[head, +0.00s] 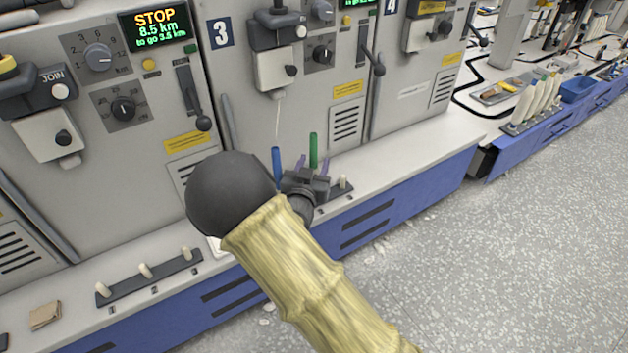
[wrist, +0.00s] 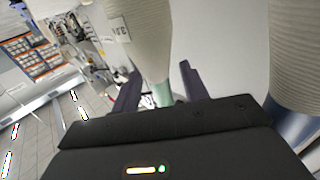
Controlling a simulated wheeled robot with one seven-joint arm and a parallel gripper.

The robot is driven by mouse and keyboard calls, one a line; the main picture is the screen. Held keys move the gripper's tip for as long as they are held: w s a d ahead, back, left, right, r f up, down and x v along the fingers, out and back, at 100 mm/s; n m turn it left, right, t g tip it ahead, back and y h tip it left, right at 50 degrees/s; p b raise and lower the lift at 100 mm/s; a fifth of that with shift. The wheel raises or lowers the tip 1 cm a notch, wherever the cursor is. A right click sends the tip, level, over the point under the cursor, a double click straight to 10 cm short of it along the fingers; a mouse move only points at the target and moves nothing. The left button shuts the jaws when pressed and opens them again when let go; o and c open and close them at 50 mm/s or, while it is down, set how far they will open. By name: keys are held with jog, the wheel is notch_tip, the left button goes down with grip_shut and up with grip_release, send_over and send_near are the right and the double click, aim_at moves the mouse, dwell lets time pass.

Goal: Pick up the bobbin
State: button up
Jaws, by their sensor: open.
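The bobbin at my gripper (head: 312,170) shows a green tube tip (head: 313,150) in the head view, above the peg rail of machine 3. In the wrist view it is a pale wound cone (wrist: 150,45) narrowing to a light green end. My gripper's dark purple fingers (wrist: 160,93) stand apart, one on each side of that end. I cannot tell whether they touch it. A second bobbin with a blue tube (head: 277,165) is just left of my gripper; its wound body (wrist: 297,60) fills the right of the wrist view. My gripper and wrist hide the lower parts in the head view.
A bare peg (head: 343,183) stands right of my gripper. A rail with several empty pegs (head: 147,275) and a brown cloth (head: 45,315) lie on the ledge at left. The machine fronts rise close behind. Far right, a tray holds several bobbins (head: 535,100).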

jog(key=shift+w+d, duration=0.1)
dwell(0.4)
jog(key=shift+c, duration=0.3)
grip_shut()
jog(key=shift+r, duration=0.1)
notch_tip(320, 180, up, 18)
jog(key=p, duration=0.9)
